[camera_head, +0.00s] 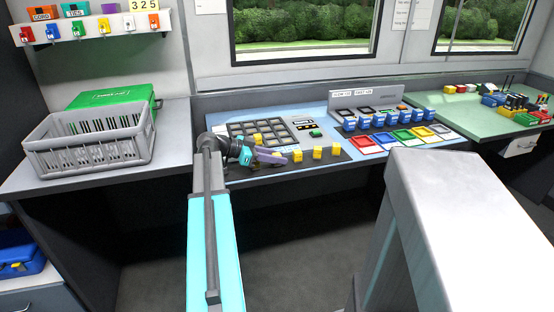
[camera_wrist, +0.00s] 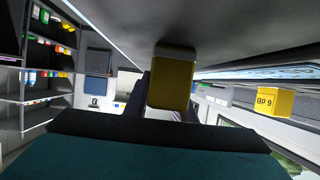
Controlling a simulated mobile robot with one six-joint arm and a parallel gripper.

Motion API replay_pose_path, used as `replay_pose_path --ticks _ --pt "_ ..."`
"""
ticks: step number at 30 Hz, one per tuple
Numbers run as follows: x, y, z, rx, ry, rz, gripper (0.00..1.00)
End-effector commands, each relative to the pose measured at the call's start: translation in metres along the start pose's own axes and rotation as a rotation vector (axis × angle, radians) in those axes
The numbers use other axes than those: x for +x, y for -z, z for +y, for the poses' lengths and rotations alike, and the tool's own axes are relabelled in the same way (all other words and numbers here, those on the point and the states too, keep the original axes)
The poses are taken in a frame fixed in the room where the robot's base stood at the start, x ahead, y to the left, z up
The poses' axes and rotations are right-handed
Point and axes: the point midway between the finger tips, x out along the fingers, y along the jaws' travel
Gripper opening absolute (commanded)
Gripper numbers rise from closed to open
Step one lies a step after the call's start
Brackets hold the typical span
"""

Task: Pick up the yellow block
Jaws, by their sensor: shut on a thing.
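My gripper (camera_head: 283,158) is low over the near edge of the blue-topped desk, its purple fingers pointing right. In the wrist view a yellow block (camera_wrist: 172,84) sits in front of my gripper, which is shut on it. In the head view a yellow block (camera_head: 297,156) shows right at the fingertips. Two more yellow blocks, one in the middle (camera_head: 318,152) and one farther right (camera_head: 336,150), stand in a row on the dark strip. The fingers' contact is mostly hidden.
Behind the row is a dark grid tray (camera_head: 271,132). Several blue blocks and coloured trays, one of them red (camera_head: 367,145), fill the desk's right part. A grey crate (camera_head: 85,158) stands on the left counter. A green table (camera_head: 468,108) with small items is at the right.

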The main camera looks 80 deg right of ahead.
Motion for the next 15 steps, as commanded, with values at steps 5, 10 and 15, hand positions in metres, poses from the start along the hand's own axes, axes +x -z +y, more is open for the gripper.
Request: replay_pose_path --ticks 5,10,15 --pt "-0.003 0.006 0.000 0.000 0.000 0.000 0.01" --pt "-0.008 0.019 0.000 0.002 0.000 0.000 0.01" --pt "-0.015 0.034 0.001 0.001 0.001 0.000 0.01"
